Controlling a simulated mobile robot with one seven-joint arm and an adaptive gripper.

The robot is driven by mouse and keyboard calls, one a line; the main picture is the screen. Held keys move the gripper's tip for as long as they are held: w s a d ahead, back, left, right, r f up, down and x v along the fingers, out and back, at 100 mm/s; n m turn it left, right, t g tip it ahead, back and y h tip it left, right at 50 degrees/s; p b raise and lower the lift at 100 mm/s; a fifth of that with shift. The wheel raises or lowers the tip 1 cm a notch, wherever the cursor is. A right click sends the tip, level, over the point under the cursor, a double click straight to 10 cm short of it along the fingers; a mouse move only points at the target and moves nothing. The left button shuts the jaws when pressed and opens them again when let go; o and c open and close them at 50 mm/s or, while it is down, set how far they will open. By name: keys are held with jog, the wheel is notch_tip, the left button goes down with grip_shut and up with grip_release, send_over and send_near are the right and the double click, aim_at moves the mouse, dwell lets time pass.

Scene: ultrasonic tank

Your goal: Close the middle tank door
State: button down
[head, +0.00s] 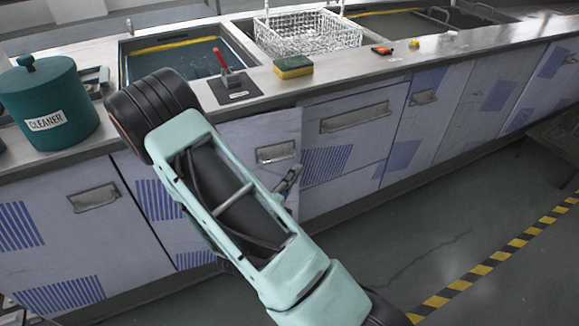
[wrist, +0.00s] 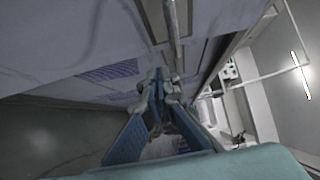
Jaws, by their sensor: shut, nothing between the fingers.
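A pale cabinet door (head: 255,133) with a metal handle (head: 277,152) shows behind my arm, left of centre in the head view. It looks nearly in line with the front to its right; I cannot tell whether a small gap is left. My arm hides much of its lower part. My gripper (head: 289,181) is in front of the door, just below the handle. In the wrist view my gripper (wrist: 160,76) has its fingertips together and empty, close to a pale front with a metal handle (wrist: 172,30). Whether the fingertips touch the door is unclear.
A basket (head: 308,34) stands in the middle tank opening. A green cleaner pot (head: 50,105), a sponge (head: 293,67) and a red-handled switch (head: 225,62) are on the counter. Floor to the right is free up to a striped line (head: 495,262); a dark bench (head: 556,142) stands far right.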

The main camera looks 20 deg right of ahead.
aim_at(289, 163)
jog(key=w+b, duration=0.1)
jog(key=w, duration=0.3)
jog(key=shift+d, duration=0.2)
